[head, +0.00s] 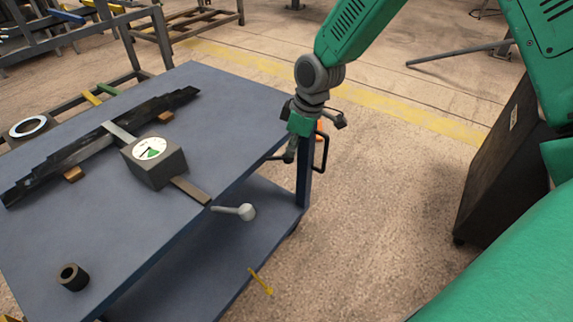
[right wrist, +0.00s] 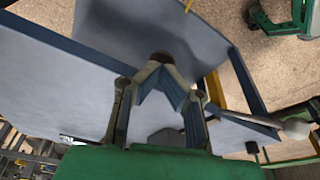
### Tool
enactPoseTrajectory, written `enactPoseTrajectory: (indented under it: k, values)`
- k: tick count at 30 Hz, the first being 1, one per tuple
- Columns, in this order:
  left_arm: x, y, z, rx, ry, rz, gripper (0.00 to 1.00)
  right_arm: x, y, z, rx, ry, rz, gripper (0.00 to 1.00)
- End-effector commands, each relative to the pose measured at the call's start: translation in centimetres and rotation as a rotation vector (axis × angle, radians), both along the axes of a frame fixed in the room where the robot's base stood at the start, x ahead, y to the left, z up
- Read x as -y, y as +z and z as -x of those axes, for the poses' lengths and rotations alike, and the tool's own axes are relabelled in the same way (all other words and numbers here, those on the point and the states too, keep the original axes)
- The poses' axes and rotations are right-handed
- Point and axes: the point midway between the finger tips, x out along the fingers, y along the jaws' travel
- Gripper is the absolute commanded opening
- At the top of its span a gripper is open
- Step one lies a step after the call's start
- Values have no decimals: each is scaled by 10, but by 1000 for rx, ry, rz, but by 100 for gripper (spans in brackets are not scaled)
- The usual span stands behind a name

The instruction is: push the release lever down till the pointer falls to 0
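The release lever (head: 232,210) is a pale grey rod with a round knob, sticking out past the front edge of the blue cart near a flat bar from the gauge box. The gauge box (head: 163,169) is dark, with a white dial (head: 150,148) with a green sector; its pointer is too small to read. My right gripper (head: 290,155) hangs beyond the cart's right corner, apart from the lever. In the right wrist view its fingertips (right wrist: 162,60) meet with nothing seen between them, and the lever knob (right wrist: 295,129) is at the right. My left gripper is out of view.
A black stepped leaf spring (head: 95,145) lies across the cart top (head: 222,95). A dark hollow cylinder (head: 73,277) stands near the front left. A black handle (head: 322,152) is at the cart's right end. Open floor lies right of the cart, up to a dark cabinet (head: 505,155).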

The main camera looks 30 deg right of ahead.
Motion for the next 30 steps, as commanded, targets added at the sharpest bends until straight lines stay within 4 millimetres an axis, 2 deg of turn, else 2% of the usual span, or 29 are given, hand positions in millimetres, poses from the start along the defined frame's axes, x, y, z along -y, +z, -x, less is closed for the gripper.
enactPoseTrajectory:
  k: [2, 14, 25, 30]
  values:
    - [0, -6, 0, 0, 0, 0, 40, -1, -4, -2, 5, -1, -1, 0]
    - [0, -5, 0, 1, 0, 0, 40, -1, -5, -3, 5, -1, -1, 0]
    - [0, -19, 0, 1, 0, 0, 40, -1, -43, -3, 4, 0, -1, 0]
    - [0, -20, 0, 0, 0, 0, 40, -1, -48, -3, 6, 0, 0, 0]
